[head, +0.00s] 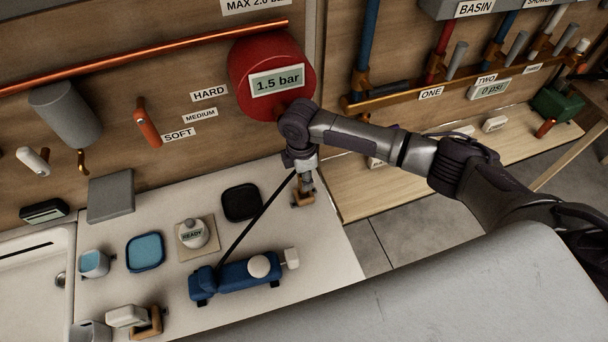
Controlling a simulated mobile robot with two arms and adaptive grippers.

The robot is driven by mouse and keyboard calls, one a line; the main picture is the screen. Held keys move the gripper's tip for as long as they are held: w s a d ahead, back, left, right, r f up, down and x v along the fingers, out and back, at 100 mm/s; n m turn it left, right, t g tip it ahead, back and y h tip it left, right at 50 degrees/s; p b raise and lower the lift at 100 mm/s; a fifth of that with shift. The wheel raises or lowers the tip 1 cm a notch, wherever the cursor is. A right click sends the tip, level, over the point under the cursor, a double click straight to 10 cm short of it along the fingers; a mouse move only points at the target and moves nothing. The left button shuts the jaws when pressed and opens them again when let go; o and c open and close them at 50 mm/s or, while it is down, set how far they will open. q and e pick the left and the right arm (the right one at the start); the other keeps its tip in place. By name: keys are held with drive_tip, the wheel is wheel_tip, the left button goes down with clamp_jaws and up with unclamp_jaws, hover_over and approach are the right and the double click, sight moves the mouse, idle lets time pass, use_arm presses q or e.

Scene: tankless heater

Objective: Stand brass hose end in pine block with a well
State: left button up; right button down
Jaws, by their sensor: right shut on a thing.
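My right gripper (303,196) reaches in from the right and points down above the back right part of the white worktop. It is shut on a small brass-coloured piece, which I take for the brass hose end; the fingers hide much of it. A straight black line, apparently the hose, runs from the left end of a blue pump-like unit (236,278) up to this gripper. I cannot pick out the pine block with a well for certain. A tan wooden piece (152,324) stands at the front left, but no well shows in it. My left gripper is not in view.
A black tray (241,202), a blue tray (146,252) and a READY-marked round thing (192,233) on a tan square lie on the worktop. A red 1.5 bar gauge (271,79) hangs just behind the arm. The worktop's front right (315,243) is clear.

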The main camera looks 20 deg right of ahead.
drive_tip(key=shift+f, duration=0.5)
idle(0.4)
drive_tip(key=shift+f+b, duration=0.55)
drive_tip(key=shift+f, duration=0.2)
drive_tip(key=shift+f, duration=0.3)
drive_tip(key=c, duration=1.2)
unclamp_jaws()
drive_tip(key=shift+o, duration=0.5)
drive_tip(key=o, duration=0.5)
drive_tip(key=r, duration=1.2)
drive_tip(key=shift+w+a, duration=0.1)
drive_tip(key=shift+a, duration=0.15)
